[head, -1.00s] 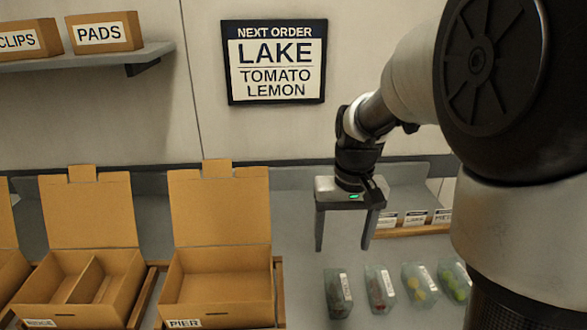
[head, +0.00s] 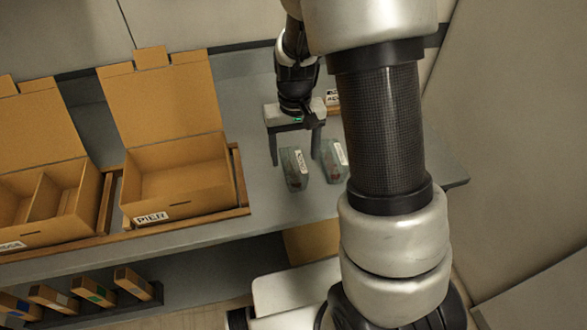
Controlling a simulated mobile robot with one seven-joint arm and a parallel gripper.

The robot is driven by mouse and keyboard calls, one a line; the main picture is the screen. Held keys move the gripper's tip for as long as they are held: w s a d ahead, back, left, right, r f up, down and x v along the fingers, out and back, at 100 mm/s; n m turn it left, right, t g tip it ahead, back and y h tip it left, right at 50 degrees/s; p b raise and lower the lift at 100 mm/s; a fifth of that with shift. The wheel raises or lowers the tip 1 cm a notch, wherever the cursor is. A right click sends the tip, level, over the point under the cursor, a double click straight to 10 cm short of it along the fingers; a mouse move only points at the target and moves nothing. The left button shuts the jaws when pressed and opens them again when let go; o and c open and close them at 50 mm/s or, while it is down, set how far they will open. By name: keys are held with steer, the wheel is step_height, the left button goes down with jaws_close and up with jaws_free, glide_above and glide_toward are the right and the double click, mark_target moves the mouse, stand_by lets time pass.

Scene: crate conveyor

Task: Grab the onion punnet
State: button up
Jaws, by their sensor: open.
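Two clear punnets with white labels show on the grey worktop (head: 255,205). The left punnet (head: 293,172) has dark contents. The right one (head: 333,163) holds something reddish and is partly hidden by my arm. The labels are too small to read, so I cannot tell for sure which holds onions. My gripper (head: 295,158) is open and empty, pointing down. Its fingers appear either side of the far end of the left punnet in the picture. I cannot tell how high the fingertips are above the worktop.
The open PIER carton (head: 180,185) stands left of the punnets in a wooden frame. A divided carton (head: 45,205) is further left. Several small boxes (head: 95,292) sit on a lower shelf.

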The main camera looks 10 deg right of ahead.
mark_target(294, 159)
steer(key=f, duration=0.5)
steer(key=shift+w, duration=0.3)
steer(key=c, duration=1.1)
